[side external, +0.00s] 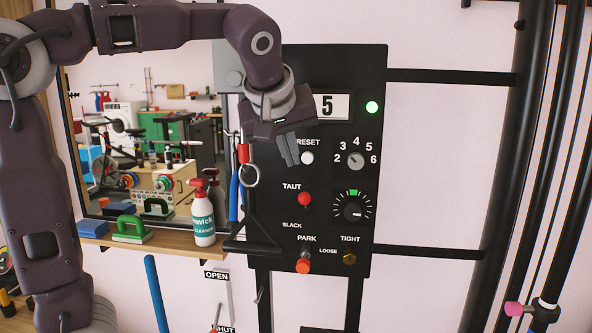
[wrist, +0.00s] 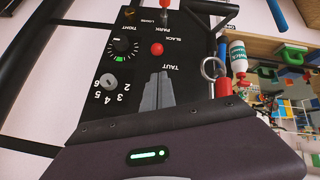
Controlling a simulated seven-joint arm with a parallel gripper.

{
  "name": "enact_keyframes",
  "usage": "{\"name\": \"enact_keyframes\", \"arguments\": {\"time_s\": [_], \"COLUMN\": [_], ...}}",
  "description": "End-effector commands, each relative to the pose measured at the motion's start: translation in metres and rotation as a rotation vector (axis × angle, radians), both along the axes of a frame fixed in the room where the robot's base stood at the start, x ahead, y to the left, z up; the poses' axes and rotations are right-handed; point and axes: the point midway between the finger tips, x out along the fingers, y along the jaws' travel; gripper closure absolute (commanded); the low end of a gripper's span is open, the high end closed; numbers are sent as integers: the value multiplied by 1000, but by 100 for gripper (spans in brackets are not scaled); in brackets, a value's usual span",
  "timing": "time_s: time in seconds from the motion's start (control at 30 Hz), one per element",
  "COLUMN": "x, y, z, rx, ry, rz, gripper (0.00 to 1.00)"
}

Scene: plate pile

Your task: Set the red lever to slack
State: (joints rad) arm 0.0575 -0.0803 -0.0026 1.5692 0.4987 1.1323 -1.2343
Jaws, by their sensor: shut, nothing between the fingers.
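The red lever has a round red knob (side external: 305,198) on the black panel (side external: 330,230), between the TAUT label above and the SLACK label below. In the side view the knob sits nearer TAUT, with a short stem below it. The knob also shows in the wrist view (wrist: 156,48), where the panel appears upside down. My gripper (side external: 291,162) is shut and empty. Its fingertips point down, above the lever and beside the white RESET button (side external: 307,158), apart from the knob. In the wrist view the fingertips (wrist: 161,73) lie close to the TAUT lettering.
A PARK lever with a red-orange end (side external: 304,265) is below. A numbered selector (side external: 356,160), a black dial (side external: 353,208) and a brass knob (side external: 349,258) sit to the right. A ring (side external: 249,175), a spray bottle (side external: 203,215) and a shelf (side external: 180,237) are left.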

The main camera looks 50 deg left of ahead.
Motion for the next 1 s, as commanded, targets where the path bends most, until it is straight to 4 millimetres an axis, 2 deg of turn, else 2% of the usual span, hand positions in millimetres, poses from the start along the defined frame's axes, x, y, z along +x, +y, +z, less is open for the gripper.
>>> {"name": "enact_keyframes", "arguments": {"time_s": [0.2, 0.43, 0.6, 1.0], "x": [22, 41, 46, 45], "y": [18, 32, 36, 36], "z": [-34, -62, -69, -69], "rx": [-1, -1, -1, -1], "ry": [5, 3, 2, 1], "rz": [1, 1, 0, -1], "gripper": [100, 100, 100, 100]}}
